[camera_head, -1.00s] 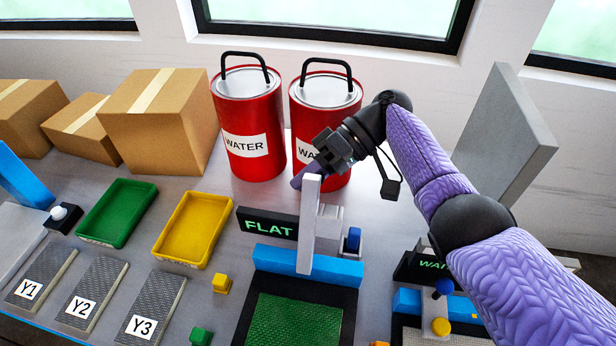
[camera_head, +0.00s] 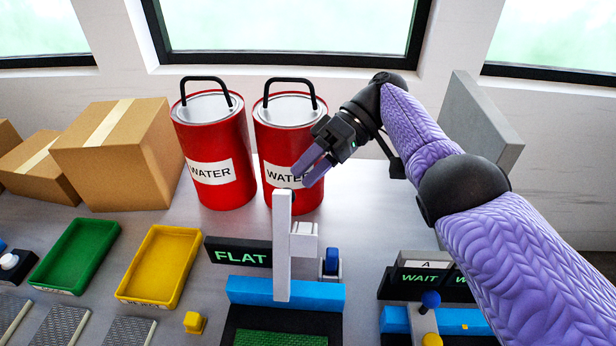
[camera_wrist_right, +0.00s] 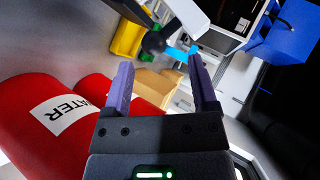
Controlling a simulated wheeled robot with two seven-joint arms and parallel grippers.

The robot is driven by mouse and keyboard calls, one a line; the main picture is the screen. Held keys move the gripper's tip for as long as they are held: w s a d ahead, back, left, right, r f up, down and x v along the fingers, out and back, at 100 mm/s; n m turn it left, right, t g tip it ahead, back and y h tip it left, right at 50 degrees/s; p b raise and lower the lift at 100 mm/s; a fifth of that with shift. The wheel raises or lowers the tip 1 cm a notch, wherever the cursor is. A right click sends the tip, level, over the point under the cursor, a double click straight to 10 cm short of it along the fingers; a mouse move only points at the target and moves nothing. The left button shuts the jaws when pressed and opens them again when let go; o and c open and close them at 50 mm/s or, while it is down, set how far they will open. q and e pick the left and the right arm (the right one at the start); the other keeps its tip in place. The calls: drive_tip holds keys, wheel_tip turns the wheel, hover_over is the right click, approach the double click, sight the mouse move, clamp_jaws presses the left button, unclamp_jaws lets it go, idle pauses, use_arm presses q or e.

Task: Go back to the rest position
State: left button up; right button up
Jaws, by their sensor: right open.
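My right gripper (camera_head: 312,172) is open and empty, its purple fingers apart. In the head view it hangs in front of the right red WATER can (camera_head: 288,140), above the bench; I cannot tell whether it touches the can. In the right wrist view the open fingers (camera_wrist_right: 160,90) have nothing between them, and a red WATER can (camera_wrist_right: 35,125) shows at the left. My purple right arm comes in from the right. My left gripper is not in view.
A FLAT sign (camera_head: 238,252) and an upright grey bar (camera_head: 282,240) stand below the gripper. A second red can (camera_head: 212,150), a yellow tray (camera_head: 128,298), a green tray (camera_head: 42,285) and cardboard boxes (camera_head: 120,165) are left. A grey panel (camera_head: 470,120) stands behind my arm.

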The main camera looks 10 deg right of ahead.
drive_tip(key=shift+d+r, duration=0.2)
drive_tip(key=shift+d, duration=0.05)
drive_tip(key=shift+r, duration=0.1)
